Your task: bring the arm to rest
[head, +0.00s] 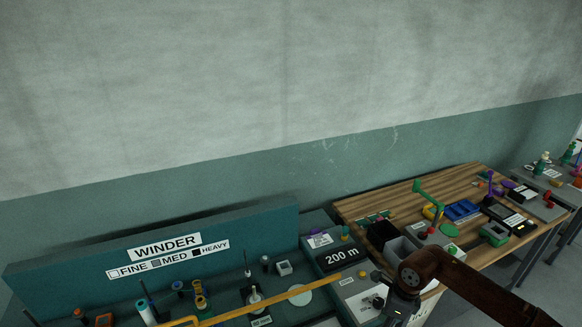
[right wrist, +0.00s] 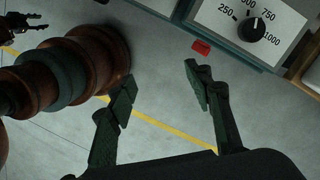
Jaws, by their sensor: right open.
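My right arm (head: 470,285) comes in from the lower right in the head view, bent in front of the wooden table. Its wrist end shows near the bottom edge, and its fingers are not clear there. In the right wrist view my right gripper (right wrist: 160,90) is open, its two dark green fingers wide apart with nothing between them but grey floor. Brown and dark links of mine fill the left of that view. A small dark gripper shape (right wrist: 27,22) at the upper left looks like my left gripper; its jaws are too small to judge.
The winder bench (head: 165,262) stands at the lower left with spools and a yellow bar (head: 260,308). A wooden table (head: 385,205) with small parts and bins is behind my right arm. A dial box (right wrist: 255,25) and red tag (right wrist: 201,47) are beyond the right fingers.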

